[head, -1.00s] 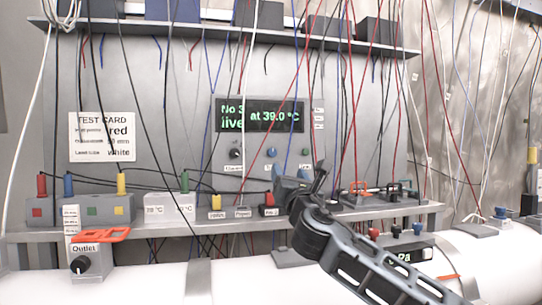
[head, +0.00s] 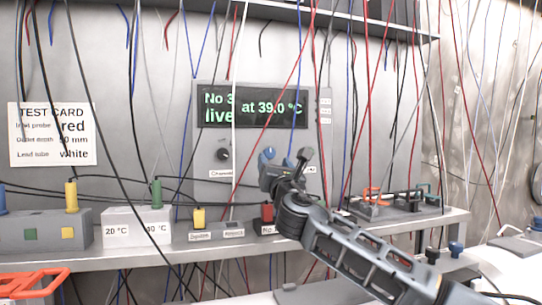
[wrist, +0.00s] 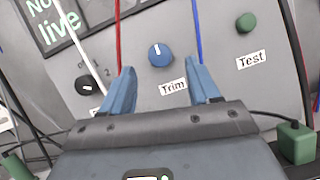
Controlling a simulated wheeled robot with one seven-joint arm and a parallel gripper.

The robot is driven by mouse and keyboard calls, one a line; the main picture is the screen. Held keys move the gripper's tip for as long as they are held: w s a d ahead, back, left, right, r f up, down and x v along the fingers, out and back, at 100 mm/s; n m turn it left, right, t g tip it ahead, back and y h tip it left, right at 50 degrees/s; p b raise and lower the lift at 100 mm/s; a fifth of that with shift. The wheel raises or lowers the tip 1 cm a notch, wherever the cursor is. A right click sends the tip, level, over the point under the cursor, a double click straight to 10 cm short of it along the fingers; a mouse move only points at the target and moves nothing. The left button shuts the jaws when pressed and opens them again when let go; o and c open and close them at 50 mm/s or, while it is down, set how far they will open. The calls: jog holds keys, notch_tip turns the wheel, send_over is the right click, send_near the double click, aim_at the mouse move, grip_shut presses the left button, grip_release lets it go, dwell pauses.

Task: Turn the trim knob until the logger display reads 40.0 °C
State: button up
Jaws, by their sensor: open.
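The logger display (head: 252,106) on the grey panel reads "No 3 live at 39.0 °C" in green. The blue trim knob (wrist: 160,54) has a white mark pointing roughly up and a "Trim" label below it. It shows partly in the head view (head: 267,154), just above my gripper. My gripper (wrist: 166,82) is open, with its two blue fingers either side of the line to the knob. The knob is ahead of the fingertips, and nothing is between the fingers. The gripper also shows in the head view (head: 282,168), in front of the panel's lower part.
A black selector knob (wrist: 88,86) is left of the trim knob, and a green test knob (wrist: 246,22) is right. A red lead (wrist: 118,35) and a blue lead (wrist: 198,35) hang close to the fingers. Below is a shelf (head: 330,230) with plugs and boxes.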

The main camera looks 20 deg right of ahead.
aim_at(270, 154)
jog(key=shift+x, duration=2.15)
jog(key=shift+c, duration=0.2)
jog(key=c, duration=1)
